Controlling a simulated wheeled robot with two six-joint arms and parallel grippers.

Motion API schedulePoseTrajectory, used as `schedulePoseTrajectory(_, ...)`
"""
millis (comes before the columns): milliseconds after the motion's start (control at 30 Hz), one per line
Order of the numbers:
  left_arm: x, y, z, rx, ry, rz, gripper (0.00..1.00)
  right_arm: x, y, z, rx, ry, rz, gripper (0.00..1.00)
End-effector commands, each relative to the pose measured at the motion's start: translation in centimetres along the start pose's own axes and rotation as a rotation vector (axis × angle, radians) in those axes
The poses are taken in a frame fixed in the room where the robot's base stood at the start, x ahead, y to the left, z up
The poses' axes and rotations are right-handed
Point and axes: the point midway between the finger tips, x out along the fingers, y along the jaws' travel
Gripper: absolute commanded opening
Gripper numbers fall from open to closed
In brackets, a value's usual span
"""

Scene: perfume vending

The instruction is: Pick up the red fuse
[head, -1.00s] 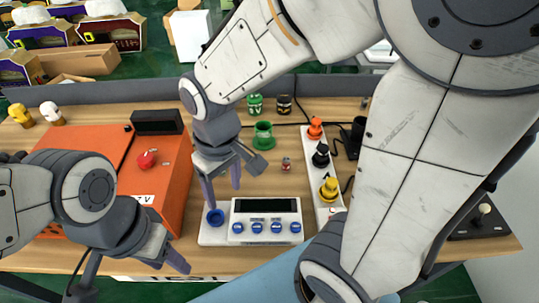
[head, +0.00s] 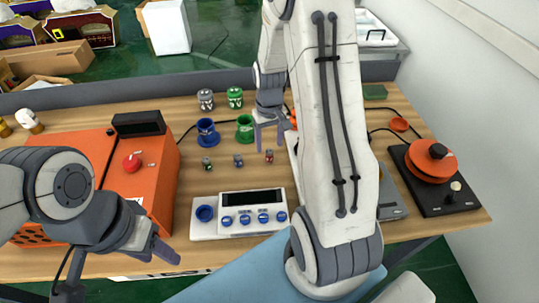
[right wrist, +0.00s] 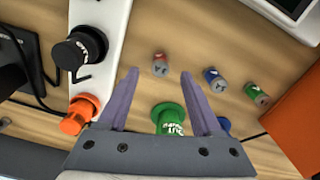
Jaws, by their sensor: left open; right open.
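The small red fuse (head: 269,156) stands on the wooden table, at the right end of a row with a blue fuse (head: 238,161) and a green fuse (head: 207,163). My right gripper (head: 270,136) is open and empty, just behind the red fuse in the head view. In the right wrist view the red fuse (right wrist: 160,65) shows beyond and between the open fingertips (right wrist: 160,76), with the blue fuse (right wrist: 213,80) and green fuse (right wrist: 256,93) to its right. My left gripper (head: 164,252) is open and empty near the table's front edge.
A green cup (head: 245,128) and a blue cup (head: 206,132) stand behind the fuses. A white panel (head: 240,212) with blue knobs lies in front. An orange box (head: 160,172) is on the left.

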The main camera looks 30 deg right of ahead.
Motion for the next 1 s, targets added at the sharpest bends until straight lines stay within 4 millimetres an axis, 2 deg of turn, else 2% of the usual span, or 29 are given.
schedulePoseTrajectory(300, -1.2, 0.1, -0.1, 0.0, 0.0, 0.0, 0.5, 4.2, -0.1, 0.0, 0.0, -0.005, -0.001, 0.67)
schedulePoseTrajectory(600, -1.2, 0.1, -0.1, 0.0, 0.0, 0.0, 0.5, 4.9, -0.1, -0.1, 0.0, -0.001, 0.0, 0.67)
schedulePoseTrajectory(633, -1.2, 0.1, -0.1, 0.0, 0.0, 0.0, 0.5, 4.9, -0.1, -0.1, 0.0, -0.001, 0.0, 0.63)
schedulePoseTrajectory(800, -1.2, 0.1, -0.1, 0.0, 0.0, 0.0, 0.5, 4.9, 0.0, 0.0, 0.0, -0.001, 0.0, 0.0)
schedulePoseTrajectory(1000, -1.2, 0.1, -0.1, 0.0, 0.0, 0.0, 0.5, 4.9, 0.0, -0.1, 0.0, -0.001, 0.0, 0.0)
